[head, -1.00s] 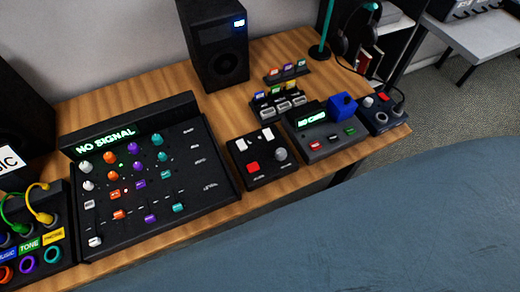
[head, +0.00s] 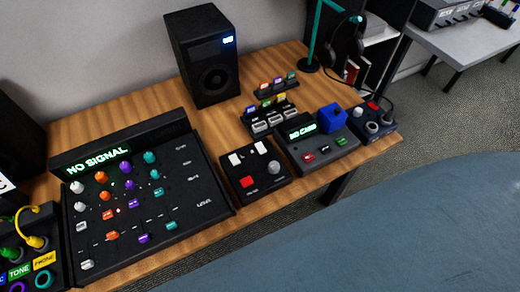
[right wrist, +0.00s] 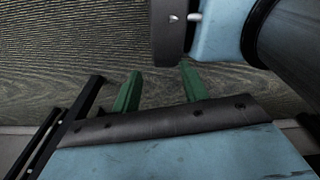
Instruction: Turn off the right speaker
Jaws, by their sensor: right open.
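The right speaker (head: 207,75) is a black box standing upright at the back of the wooden desk in the head view. A small lit blue-white display (head: 228,40) glows at its upper right front, above the round cone. My right gripper (right wrist: 160,88) shows in the right wrist view with its two green fingers apart and nothing between them. It is away from the speaker, over a grey textured floor. My left gripper is not in view. The big blue surface at the lower right of the head view hides part of the floor.
A mixer (head: 130,195) reading NO SIGNAL fills the desk's left. A small box with a red button (head: 250,183), a NO CARD device (head: 312,145) and a knob box (head: 366,122) line the front right. A teal stand with headphones (head: 345,45) is behind. Bare wood lies before the speaker.

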